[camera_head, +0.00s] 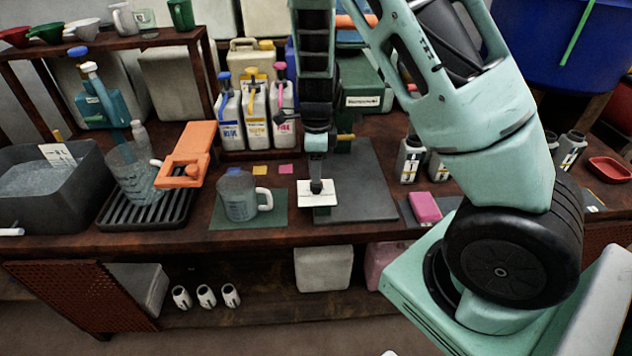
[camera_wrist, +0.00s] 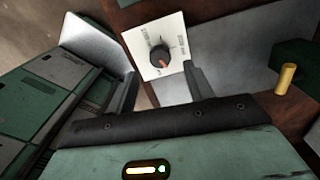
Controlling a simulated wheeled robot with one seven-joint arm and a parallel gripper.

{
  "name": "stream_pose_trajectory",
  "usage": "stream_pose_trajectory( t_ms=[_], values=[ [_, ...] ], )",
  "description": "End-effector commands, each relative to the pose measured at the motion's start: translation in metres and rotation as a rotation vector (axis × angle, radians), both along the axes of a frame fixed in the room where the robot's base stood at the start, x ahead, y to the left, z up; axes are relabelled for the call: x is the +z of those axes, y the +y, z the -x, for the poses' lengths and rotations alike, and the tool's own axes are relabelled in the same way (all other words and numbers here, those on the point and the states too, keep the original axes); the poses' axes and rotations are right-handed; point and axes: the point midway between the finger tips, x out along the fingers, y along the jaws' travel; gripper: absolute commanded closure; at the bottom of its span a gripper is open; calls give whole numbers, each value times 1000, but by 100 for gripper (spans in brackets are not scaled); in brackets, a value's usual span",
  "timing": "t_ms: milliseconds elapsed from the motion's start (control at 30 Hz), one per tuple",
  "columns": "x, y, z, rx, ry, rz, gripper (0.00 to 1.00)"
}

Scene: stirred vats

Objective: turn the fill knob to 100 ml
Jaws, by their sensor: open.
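The fill knob (camera_wrist: 159,54) is a small black dial with an orange pointer mark on a square white plate (camera_wrist: 134,40). In the wrist view the orange mark lies on the knob's lower right. The plate's markings are too small to read. In the head view the white plate (camera_head: 319,200) is at the front of the bench, with the dark knob at its upper middle. My gripper (camera_wrist: 161,72) is open, one finger on each side below the plate in the wrist view. In the head view my gripper (camera_head: 316,165) is right above the plate; contact with the knob cannot be told.
A measuring jug (camera_head: 238,198) stands on a green mat (camera_head: 275,222) left of the plate. An orange clamp-like part (camera_head: 188,160) and a beaker (camera_head: 130,175) are farther left. Several labelled bottles (camera_head: 255,110) stand behind. A brass-coloured peg (camera_wrist: 286,77) sticks out at right in the wrist view.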

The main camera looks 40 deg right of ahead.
Motion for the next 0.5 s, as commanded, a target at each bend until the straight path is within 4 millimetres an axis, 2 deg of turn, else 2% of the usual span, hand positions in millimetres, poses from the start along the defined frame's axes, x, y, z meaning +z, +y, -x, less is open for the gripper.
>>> stream_pose_trajectory(
  t_ms=[33,200,500],
  values=[
    [-12,0,0,-3,2,0,48],
    [-36,0,0,-2,1,-1,48],
    [-51,0,0,0,-1,0,48]
  ],
)
